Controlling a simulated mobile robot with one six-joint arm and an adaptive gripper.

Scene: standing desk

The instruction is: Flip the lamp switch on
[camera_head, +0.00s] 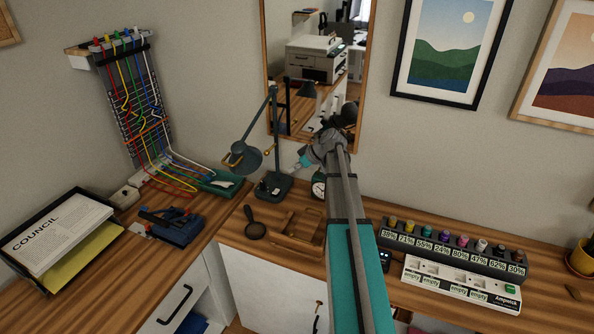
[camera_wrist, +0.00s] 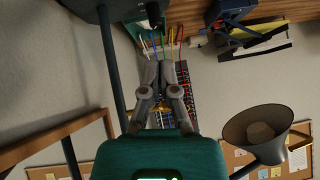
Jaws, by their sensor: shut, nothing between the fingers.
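The dark teal desk lamp (camera_head: 268,187) stands near the wall at the back of the desk, its jointed arm holding the shade (camera_head: 243,158) over the left side. Small dark parts show on its base, but I cannot tell the switch's position. My gripper (camera_head: 303,163) is just right of the lamp's post, in front of the mirror. In the wrist view my gripper (camera_wrist: 166,64) is shut and empty. The lamp shade (camera_wrist: 255,128) is at the right.
A mirror (camera_head: 265,65) hangs behind the lamp. A small clock (camera_head: 319,187) stands right of the base, partly hidden by my arm. A cable rack (camera_head: 140,110) and a paper tray (camera_head: 45,232) are left. A power strip (camera_head: 460,288) lies right.

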